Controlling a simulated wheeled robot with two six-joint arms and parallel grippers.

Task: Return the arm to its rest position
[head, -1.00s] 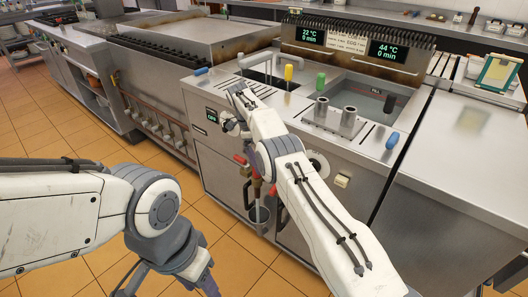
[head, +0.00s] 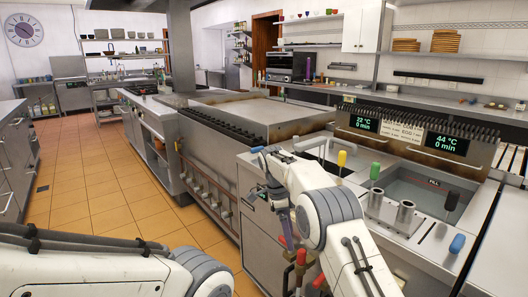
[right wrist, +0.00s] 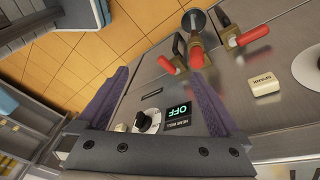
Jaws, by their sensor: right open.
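My right arm (head: 335,215) reaches in from the bottom right of the head view and bends down at the front of the steel cooking unit. Its gripper (head: 284,228) hangs low there, partly hidden by the arm. In the right wrist view the gripper (right wrist: 160,73) has its two purple fingers spread wide with nothing between them. The unit's front panel, with a black-and-white knob (right wrist: 148,121) and a green OFF display (right wrist: 180,112), lies beyond the fingers. My left arm (head: 90,265) shows at the bottom left, and its gripper is outside the picture.
Red-handled valves (right wrist: 250,37) stick out of the panel near the right gripper. Yellow (head: 341,158) and green (head: 375,171) handles and two metal cylinders (head: 390,212) stand on the unit's top. A slatted grill (head: 215,133) lies further left. The tiled floor (head: 90,200) is clear at left.

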